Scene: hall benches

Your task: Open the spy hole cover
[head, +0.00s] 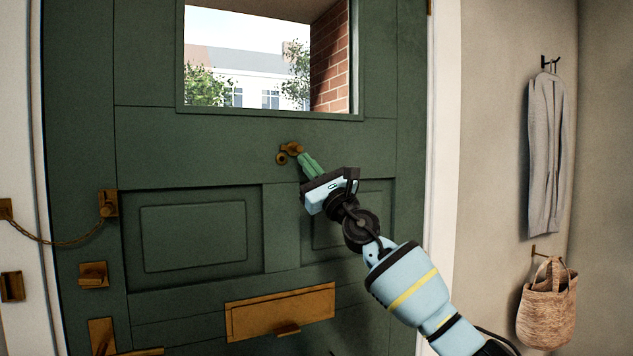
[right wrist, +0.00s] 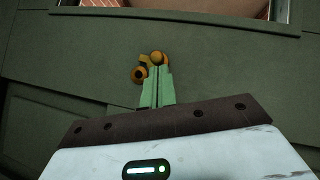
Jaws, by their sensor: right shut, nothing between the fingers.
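The brass spy hole (head: 282,158) is on the green door, below the window. In the right wrist view, its round ring (right wrist: 139,75) shows a dark centre that looks uncovered. The brass cover (head: 293,148) sits up and to the right of the ring, with a small rounded knob (right wrist: 156,58) in the right wrist view. My right gripper (head: 302,156) is shut and empty, its green fingertips at the cover's lower right side. In the right wrist view, the fingertips (right wrist: 157,70) overlap part of the cover; whether they touch it I cannot tell. My left gripper is out of view.
The door holds a window (head: 240,60), a brass letter plate (head: 300,305), and a chain (head: 60,242) and latch (head: 93,275) at the left. A grey garment (head: 546,150) and a woven bag (head: 547,310) hang on the right wall.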

